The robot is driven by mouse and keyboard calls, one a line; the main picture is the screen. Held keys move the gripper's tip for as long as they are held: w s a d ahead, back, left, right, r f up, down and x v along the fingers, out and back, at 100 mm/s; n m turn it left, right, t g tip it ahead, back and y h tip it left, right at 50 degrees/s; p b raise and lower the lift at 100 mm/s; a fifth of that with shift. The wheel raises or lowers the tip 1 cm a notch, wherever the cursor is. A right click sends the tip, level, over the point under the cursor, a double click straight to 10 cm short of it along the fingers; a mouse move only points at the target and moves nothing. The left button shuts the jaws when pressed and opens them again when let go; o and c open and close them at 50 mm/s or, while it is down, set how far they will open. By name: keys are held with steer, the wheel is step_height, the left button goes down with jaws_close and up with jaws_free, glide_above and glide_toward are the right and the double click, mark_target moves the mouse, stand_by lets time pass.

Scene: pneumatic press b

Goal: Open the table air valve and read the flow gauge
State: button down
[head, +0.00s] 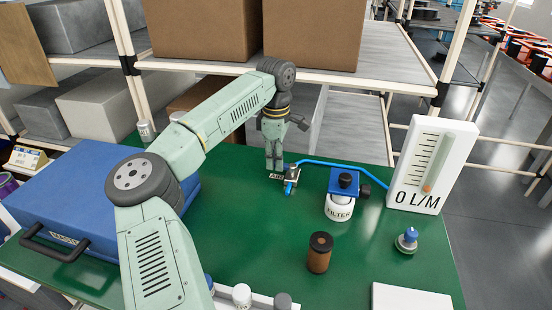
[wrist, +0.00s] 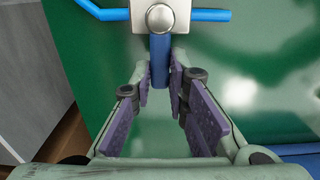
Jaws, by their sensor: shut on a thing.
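The table air valve (head: 290,182) is a small metal fitting on the green table, with blue air tube running from it and an "AIR" label beside it. In the wrist view, its silver body (wrist: 160,18) is at the top, and its blue handle (wrist: 160,62) points down between my fingers. My gripper (wrist: 160,82) is shut on the blue handle; its fingertips also show at the valve in the head view (head: 274,166). The flow gauge (head: 430,165) is a white panel at right reading "0 L/M", with its orange marker low on the scale.
A filter (head: 340,205) with a blue top stands between valve and gauge. A brown cylinder (head: 319,252) and a blue-knobbed fitting (head: 407,240) stand nearer. A blue case (head: 90,205) is at left. Shelving with cardboard boxes (head: 310,35) rises behind the table.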

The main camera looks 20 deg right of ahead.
steer(key=n, duration=0.2)
steer(key=s+n+b, duration=0.1)
steer(key=shift+s+a+n+b, duration=0.2)
steer(key=shift+a+n+b, duration=0.1)
steer(key=shift+a+n, duration=0.1)
steer(key=s+n+b, duration=0.1)
steer(key=n, duration=0.1)
steer(key=n+b, duration=0.1)
steer(key=n, duration=0.1)
steer(key=shift+s+n, duration=0.3)
steer(key=shift+s, duration=0.1)
steer(key=n, duration=0.1)
steer(key=s+n+b, duration=0.1)
steer(key=n, duration=0.2)
steer(key=shift+s+d+n+b, duration=0.3)
steer(key=shift+s+d+b, duration=0.05)
steer(key=shift+s, duration=0.05)
steer(key=shift+s+d+n+b, duration=0.25)
steer(key=shift+n, duration=0.6)
steer(key=shift+s+d+n+b, duration=0.2)
steer(key=shift+s+n+b, duration=0.1)
steer(key=shift+n, duration=0.5)
steer(key=shift+s+d+n+b, duration=0.2)
steer(key=shift+d+n+b, duration=0.05)
steer(key=shift+n, duration=0.6)
steer(key=c, duration=1.6)
jaws_free()
steer(key=shift+o, duration=0.2)
